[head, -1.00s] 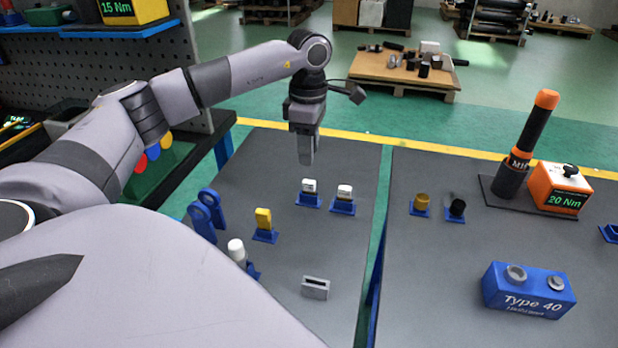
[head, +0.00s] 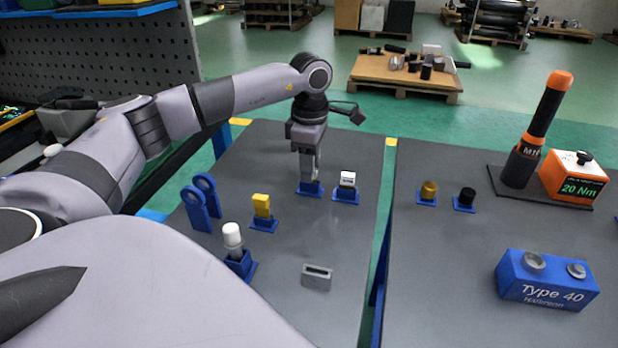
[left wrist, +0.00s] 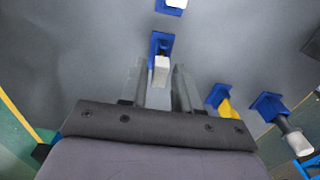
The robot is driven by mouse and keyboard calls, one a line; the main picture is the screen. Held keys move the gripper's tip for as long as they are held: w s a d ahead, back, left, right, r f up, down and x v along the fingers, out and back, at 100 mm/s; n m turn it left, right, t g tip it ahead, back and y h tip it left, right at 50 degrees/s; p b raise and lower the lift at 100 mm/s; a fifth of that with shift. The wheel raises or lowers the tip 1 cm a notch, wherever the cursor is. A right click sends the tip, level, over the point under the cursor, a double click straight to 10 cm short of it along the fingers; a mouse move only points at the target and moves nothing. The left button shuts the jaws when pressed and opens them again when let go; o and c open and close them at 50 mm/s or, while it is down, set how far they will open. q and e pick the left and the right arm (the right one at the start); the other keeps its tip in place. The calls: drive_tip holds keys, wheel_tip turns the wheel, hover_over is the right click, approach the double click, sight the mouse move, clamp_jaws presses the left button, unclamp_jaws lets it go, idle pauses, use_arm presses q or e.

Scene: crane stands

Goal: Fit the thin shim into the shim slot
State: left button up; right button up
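A grey block with a dark slot (head: 317,277), seemingly the shim slot, sits at the front of the left grey table. Two white-topped pieces stand in blue holders farther back. My left gripper (head: 308,178) points down at the left one and hides most of it in the head view. In the left wrist view the fingers (left wrist: 158,68) are apart, with that white-topped piece (left wrist: 161,72) between them; contact cannot be told. The other white-topped piece (head: 347,180) stands just to the right. I cannot tell which is the thin shim. My right gripper is out of view.
A yellow piece (head: 262,206), a white-capped cylinder (head: 232,236) and blue rings (head: 203,190) stand left of the slotted block. Across a gap, the right table holds a blue Type 40 block (head: 545,283) and an orange 20 Nm box (head: 574,179).

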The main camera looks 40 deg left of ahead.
use_arm(q)
clamp_jaws()
drive_tip(key=shift+r+p, duration=2.4)
drive_tip(key=shift+r, duration=0.4)
